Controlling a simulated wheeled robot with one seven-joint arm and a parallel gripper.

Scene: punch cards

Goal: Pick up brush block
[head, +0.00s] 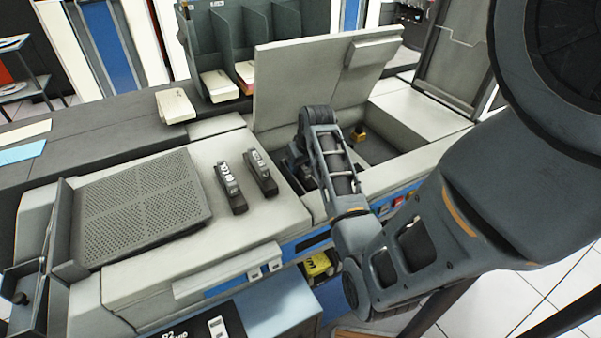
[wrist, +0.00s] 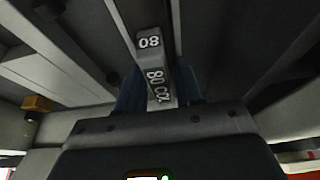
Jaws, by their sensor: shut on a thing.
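A dark block with white "80" and "80 COL" lettering (wrist: 155,68) sits between the fingers of my gripper (wrist: 158,88) in the wrist view. My gripper is shut on this brush block, with a blue finger on each side. In the head view my gripper (head: 299,160) reaches down into the open bay of the machine, and my own arm hides most of it and the block. Two similar dark blocks with pale markings, a left one (head: 230,187) and a right one (head: 261,172), lie side by side on the machine's flat top, left of the bay.
A raised lid (head: 300,75) stands behind the bay. The bay's walls lie close around my gripper. A small orange-brown part (head: 358,132) is inside the bay; an orange part also shows in the wrist view (wrist: 37,104). A perforated panel (head: 140,205) lies at the left.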

